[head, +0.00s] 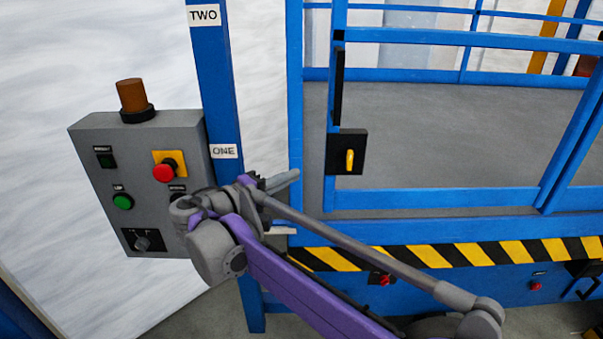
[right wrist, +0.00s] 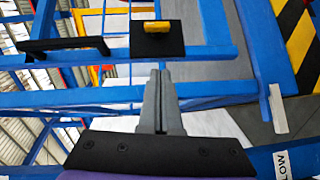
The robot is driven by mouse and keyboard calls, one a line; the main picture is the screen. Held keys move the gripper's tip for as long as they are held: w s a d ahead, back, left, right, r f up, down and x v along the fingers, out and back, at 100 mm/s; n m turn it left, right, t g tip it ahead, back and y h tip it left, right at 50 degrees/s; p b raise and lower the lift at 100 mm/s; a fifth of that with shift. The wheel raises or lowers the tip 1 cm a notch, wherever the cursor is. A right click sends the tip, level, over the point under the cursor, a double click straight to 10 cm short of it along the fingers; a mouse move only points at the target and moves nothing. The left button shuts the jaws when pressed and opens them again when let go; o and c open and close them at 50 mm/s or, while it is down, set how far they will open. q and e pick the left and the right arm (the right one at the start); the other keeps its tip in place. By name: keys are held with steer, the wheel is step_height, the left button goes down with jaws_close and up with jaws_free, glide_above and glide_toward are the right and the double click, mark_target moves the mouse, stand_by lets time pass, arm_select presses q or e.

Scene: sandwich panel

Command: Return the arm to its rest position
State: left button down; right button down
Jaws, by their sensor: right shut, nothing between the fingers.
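My right arm reaches in from the lower right in the head view, with purple and grey links bent at the elbow. Its gripper (head: 290,177) is near the blue post, right of the control box, and points right toward the gate. In the right wrist view the two grey fingers (right wrist: 161,88) lie together, shut and empty. Beyond their tips is a black plate with a yellow latch (right wrist: 157,27), apart from them. My left gripper is in neither view.
A grey control box (head: 90,137) with red and green buttons and an orange lamp (head: 132,95) stands left of my wrist, partly hidden by it. A blue gate (head: 440,200) with a yellow latch (head: 349,160) is right. Hazard stripes (head: 470,254) run below it.

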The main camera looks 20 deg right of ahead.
steer(key=shift+s+a, duration=0.15)
stand_by(0.4)
steer(key=s+d+f+g+y, duration=0.1)
steer(key=s+d+f+y, duration=0.1)
steer(key=s+f+y, duration=0.4)
steer(key=s+d+f+g+y, duration=0.2)
steer(key=s+d+f, duration=0.1)
steer(key=s+f, duration=0.55)
steer(key=s+a+f+m+t+y, duration=0.1)
steer(key=s+a+f+y, duration=0.2)
steer(key=s+f, duration=0.3)
steer(key=s+a+f+m+y, duration=0.2)
steer(key=s+a+f+y, duration=0.2)
steer(key=s+f, duration=0.2)
steer(key=shift+s+a+f+t+y+p, duration=0.3)
steer(key=shift+a+f+t+p, duration=0.15)
steer(key=shift+f, duration=0.4)
